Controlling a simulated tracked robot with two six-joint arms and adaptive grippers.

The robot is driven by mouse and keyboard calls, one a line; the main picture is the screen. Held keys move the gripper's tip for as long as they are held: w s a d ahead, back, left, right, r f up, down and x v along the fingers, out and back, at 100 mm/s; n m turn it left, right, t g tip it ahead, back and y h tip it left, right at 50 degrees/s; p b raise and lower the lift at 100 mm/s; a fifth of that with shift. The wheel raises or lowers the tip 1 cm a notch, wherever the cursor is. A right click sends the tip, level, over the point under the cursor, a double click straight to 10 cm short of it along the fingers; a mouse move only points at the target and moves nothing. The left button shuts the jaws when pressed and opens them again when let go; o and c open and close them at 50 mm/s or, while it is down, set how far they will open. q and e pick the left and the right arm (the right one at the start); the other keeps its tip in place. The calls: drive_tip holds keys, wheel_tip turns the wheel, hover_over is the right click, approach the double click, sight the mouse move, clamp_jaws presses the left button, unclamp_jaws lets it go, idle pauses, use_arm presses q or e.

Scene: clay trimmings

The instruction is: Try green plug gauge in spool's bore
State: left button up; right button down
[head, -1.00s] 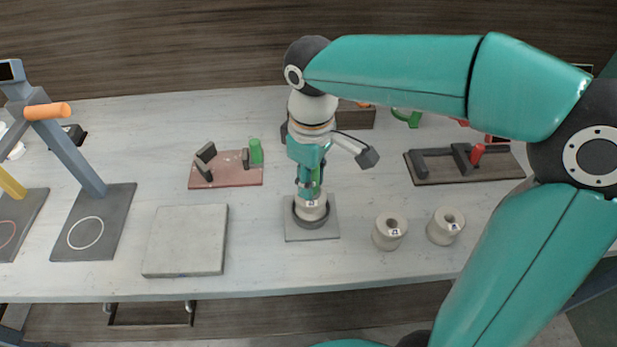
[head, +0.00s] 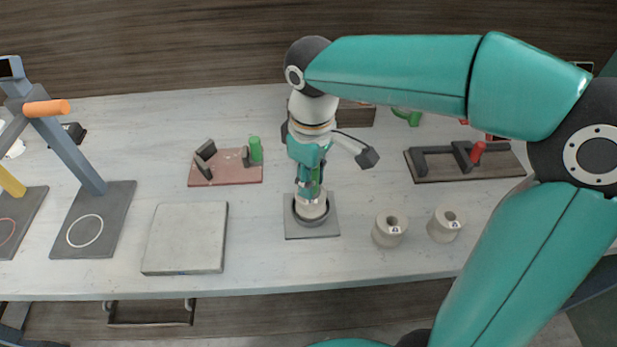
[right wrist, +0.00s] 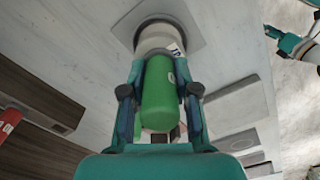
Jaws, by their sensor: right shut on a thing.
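My right gripper (head: 310,188) is shut on the green plug gauge (right wrist: 160,95), whose green handle shows between its fingers in the right wrist view. A little of the green also shows in the head view (head: 315,181). The gauge is lined up over a pale spool (head: 311,210) that stands in a dark ring on a grey plate (head: 326,233). The spool also shows in the right wrist view (right wrist: 158,38). The gauge's far end is hidden, so I cannot tell how deep it is in the bore. My left gripper is not in view.
Two more pale spools (head: 390,229) (head: 446,224) stand to the right. A reddish stand (head: 225,180) with a green piece (head: 255,150) and a grey slab (head: 185,238) are on the left. A dark stand (head: 465,175) holds a red gauge (head: 477,152). Grey frames stand far left.

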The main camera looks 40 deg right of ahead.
drive_tip(key=shift+s+f, duration=0.1)
idle(0.5)
drive_tip(key=shift+r+p, duration=3.85)
drive_tip(key=shift+r, duration=0.4)
drive_tip(key=shift+f, duration=0.1)
